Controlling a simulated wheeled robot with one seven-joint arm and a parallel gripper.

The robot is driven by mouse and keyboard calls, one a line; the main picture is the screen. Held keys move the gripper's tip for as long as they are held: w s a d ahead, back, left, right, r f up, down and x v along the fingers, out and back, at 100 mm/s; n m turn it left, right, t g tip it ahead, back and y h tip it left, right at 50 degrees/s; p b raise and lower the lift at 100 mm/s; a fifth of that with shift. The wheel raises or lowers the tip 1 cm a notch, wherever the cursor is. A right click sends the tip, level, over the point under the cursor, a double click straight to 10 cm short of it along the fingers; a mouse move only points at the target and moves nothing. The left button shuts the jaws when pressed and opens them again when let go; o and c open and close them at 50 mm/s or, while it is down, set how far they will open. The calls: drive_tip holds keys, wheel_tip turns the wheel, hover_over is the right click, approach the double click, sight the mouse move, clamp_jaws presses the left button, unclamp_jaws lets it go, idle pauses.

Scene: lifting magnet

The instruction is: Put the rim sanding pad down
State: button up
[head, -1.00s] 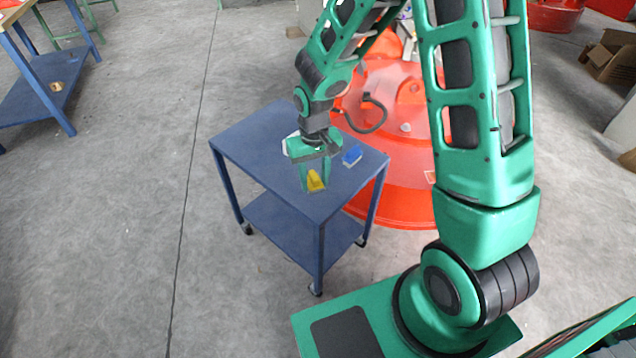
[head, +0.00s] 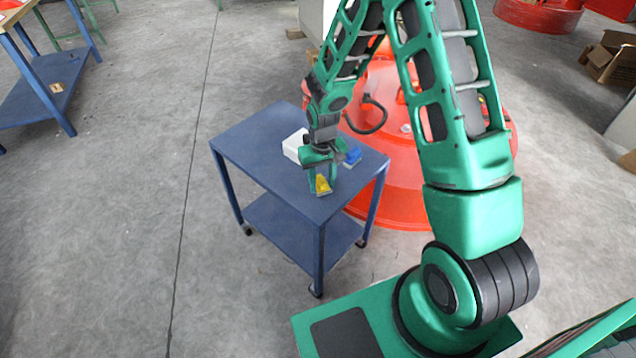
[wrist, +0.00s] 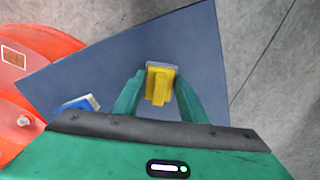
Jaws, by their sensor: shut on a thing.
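The rim sanding pad appears to be the yellow block (head: 322,185), with a grey edge in the wrist view (wrist: 160,84). My gripper (head: 321,184) is shut on it, with a green finger on each side of the yellow part; the fingers also show in the wrist view (wrist: 158,95). The pad is over the top of the blue cart (head: 250,147), near its front corner. I cannot tell whether its underside touches the cart top.
A blue-and-white block (head: 353,157) and a white box (head: 294,146) are on the cart top near my gripper. The large red magnet (head: 400,205) stands close behind the cart. The cart top's left part is clear. A blue workbench (head: 45,75) stands at far left.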

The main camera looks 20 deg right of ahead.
sight(322, 180)
drive_tip(key=o, duration=1.1)
drive_tip(key=shift+f, duration=0.1)
wheel_tip(322, 180, up, 12)
drive_tip(key=s+d+r+m, duration=0.2)
drive_tip(key=s+d+r, duration=0.4)
drive_tip(key=d+r, duration=0.25)
drive_tip(key=s+d+r+m, duration=0.1)
drive_tip(key=s+d+r, duration=0.1)
drive_tip(key=s, duration=0.6)
drive_tip(key=s+d+r+m, duration=0.2)
drive_tip(key=s+d+r, duration=0.1)
drive_tip(key=s, duration=0.5)
drive_tip(key=s+d+r+m, duration=0.1)
drive_tip(key=s+r, duration=0.3)
drive_tip(key=s, duration=0.5)
drive_tip(key=shift+d+r, duration=0.2)
drive_tip(key=shift+d, duration=0.65)
